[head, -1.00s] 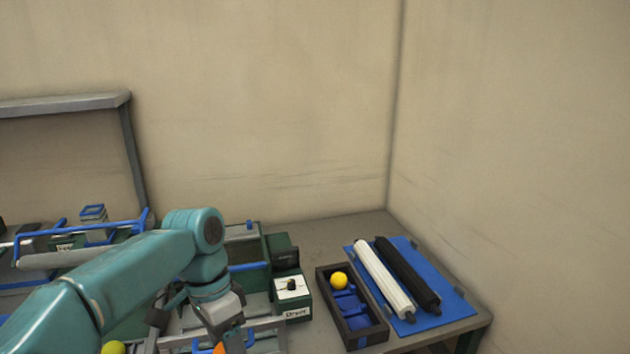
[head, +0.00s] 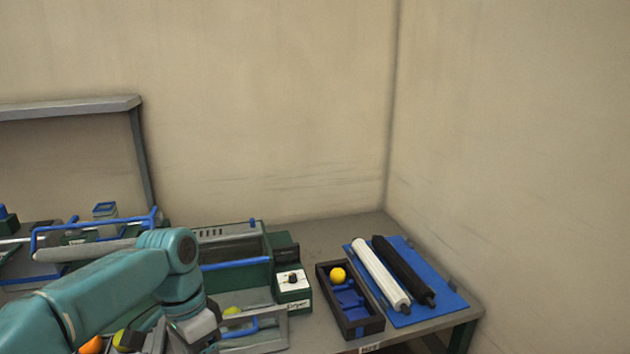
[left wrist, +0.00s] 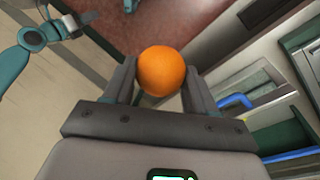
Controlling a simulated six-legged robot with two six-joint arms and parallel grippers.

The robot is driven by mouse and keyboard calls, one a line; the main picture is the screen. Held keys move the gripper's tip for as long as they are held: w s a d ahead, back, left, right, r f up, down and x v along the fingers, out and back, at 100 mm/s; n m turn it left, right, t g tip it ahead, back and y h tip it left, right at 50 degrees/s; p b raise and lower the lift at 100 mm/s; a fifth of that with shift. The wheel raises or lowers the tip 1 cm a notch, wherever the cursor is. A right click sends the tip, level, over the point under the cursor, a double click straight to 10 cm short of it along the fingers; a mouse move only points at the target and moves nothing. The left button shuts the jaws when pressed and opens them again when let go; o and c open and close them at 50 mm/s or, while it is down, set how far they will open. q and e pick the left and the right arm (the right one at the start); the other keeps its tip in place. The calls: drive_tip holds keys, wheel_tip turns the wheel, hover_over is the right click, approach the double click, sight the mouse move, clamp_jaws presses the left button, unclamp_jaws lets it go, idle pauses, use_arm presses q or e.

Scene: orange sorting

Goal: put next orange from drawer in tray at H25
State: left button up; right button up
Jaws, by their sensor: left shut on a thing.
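My left gripper (left wrist: 161,82) is shut on an orange (left wrist: 161,70), with one dark finger on each side of it in the left wrist view. The dark tray (head: 322,285) with blue compartments stands on the table at right. One yellow fruit (head: 338,275) sits in its far compartment; the nearer ones look empty. The open drawer (head: 284,333) holds a yellow-green fruit (head: 232,312). My right gripper is not in view.
A small white-topped dryer box (head: 292,281) stands between the machine (head: 235,260) and the tray. A blue mat (head: 420,316) with a white and a black roller lies right of the tray. An orange (head: 91,345) and a yellow-green fruit (head: 121,339) show at lower left.

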use_arm(q)
wheel_tip(320, 180, down, 13)
drive_tip(key=s+a+n+t, duration=0.1)
drive_tip(key=n+t, duration=0.1)
drive_tip(key=n, duration=0.6)
drive_tip(key=shift+s+n+h, duration=0.25)
drive_tip(key=shift+n+h, duration=0.05)
drive_tip(key=shift+h, duration=0.1)
